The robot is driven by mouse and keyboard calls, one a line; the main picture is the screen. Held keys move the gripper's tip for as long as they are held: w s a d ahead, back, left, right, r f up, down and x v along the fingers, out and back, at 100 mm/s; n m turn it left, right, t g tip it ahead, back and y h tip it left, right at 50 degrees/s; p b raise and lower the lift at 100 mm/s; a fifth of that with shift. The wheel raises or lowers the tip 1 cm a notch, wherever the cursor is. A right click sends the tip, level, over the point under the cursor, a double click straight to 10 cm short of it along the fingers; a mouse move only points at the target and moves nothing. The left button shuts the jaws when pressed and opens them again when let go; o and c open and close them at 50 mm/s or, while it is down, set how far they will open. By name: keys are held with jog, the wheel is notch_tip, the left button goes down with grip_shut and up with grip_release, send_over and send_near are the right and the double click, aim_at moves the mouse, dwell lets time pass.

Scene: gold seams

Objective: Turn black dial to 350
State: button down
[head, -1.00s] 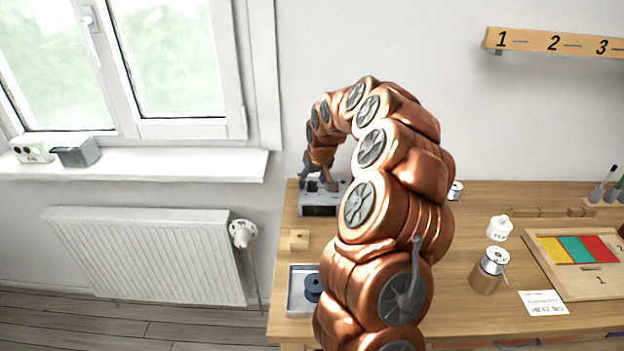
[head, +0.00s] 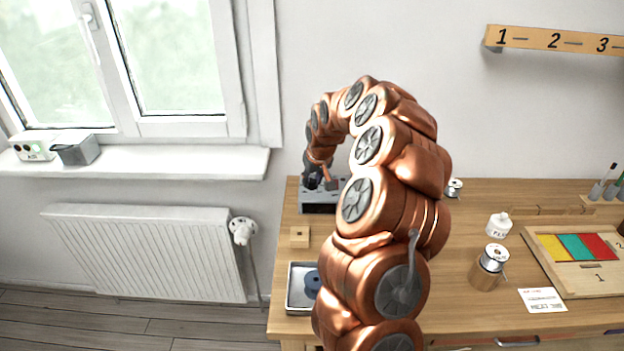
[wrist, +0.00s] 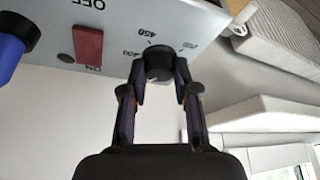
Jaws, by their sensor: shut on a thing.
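The black dial (wrist: 159,62) is on the light grey front panel of a station, seen upside down in the wrist view. Numbers such as 450 and 400 are printed around it. A pale mark shows on the dial's lower edge, but I cannot read exactly which number it points to. My gripper (wrist: 160,78) is shut on the dial, one finger on each side. In the head view, my gripper (head: 319,180) is at the grey station (head: 318,207) at the table's back left, and the dial is not clearly visible there.
A red OFF/ON switch (wrist: 88,45) and a blue-handled thing (wrist: 12,42) are beside the dial. A small wooden block (head: 300,237) and a tray (head: 293,304) with a blue spool stand nearer. A radiator (head: 145,255) is left of the table.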

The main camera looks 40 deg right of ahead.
jog(key=shift+f+b, duration=0.1)
jog(key=shift+b, duration=0.3)
jog(key=shift+n, duration=0.4)
jog(key=c, duration=0.9)
grip_release()
jog(key=shift+o, duration=0.2)
jog(key=d+v, duration=0.1)
jog(key=v, duration=1.1)
jog(key=shift+a, duration=0.45)
